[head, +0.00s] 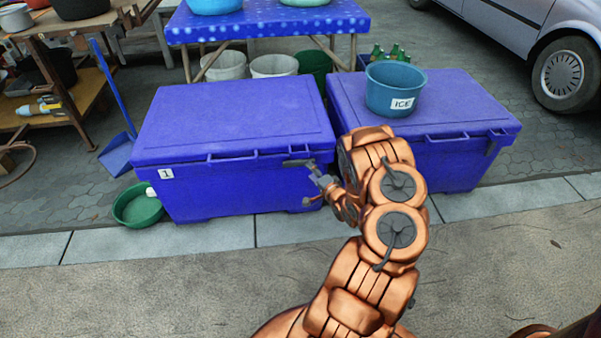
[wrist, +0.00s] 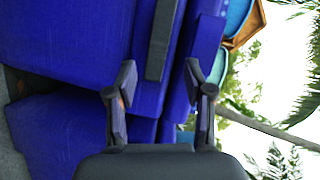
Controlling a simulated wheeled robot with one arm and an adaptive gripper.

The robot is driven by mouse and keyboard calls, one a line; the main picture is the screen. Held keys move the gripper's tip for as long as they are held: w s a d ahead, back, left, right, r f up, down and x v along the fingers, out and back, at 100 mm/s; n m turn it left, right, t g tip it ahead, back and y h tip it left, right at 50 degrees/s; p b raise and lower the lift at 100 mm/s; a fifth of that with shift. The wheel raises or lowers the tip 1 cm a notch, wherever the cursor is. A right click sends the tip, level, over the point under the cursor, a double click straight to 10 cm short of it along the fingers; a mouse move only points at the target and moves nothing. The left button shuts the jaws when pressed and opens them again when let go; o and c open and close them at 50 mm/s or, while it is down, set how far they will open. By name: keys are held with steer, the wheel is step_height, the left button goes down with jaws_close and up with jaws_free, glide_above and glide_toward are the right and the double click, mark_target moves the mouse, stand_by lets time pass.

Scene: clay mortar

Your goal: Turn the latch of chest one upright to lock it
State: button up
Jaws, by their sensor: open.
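Chest one (head: 235,185) is the left blue chest with a white "1" label, and its lid (head: 235,115) is closed. Its latch (head: 298,163), a dark grey bar, lies level along the front near the right end. In the wrist view the latch (wrist: 163,40) shows as a long bar parallel to the lid edge, beyond and between the fingertips. My gripper (head: 312,186) is in front of the chest's right part, just below the latch. In the wrist view my gripper (wrist: 160,80) has its fingers spread, with nothing between the tips.
A second blue chest (head: 455,165) stands close on the right, with an ICE tub (head: 395,90) on its lid. A green basin (head: 138,205) sits by the left chest's corner. A blue dustpan (head: 117,152) stands left. The pavement in front is clear.

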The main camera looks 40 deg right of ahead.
mark_target(299, 165)
steer(key=shift+w+d+f+m+t+b, duration=0.1)
steer(key=shift+w+f+m+t+b, duration=0.2)
steer(key=shift+w, duration=0.8)
steer(key=shift+w+d+f+m+t+b, duration=0.15)
steer(key=shift+w+m+t+b, duration=0.2)
steer(key=shift+w, duration=0.8)
steer(key=shift+w+f+m+t+b, duration=0.25)
steer(key=shift+w+m+b, duration=0.1)
steer(key=shift+w, duration=0.75)
steer(key=shift+c, duration=0.4)
jaws_close()
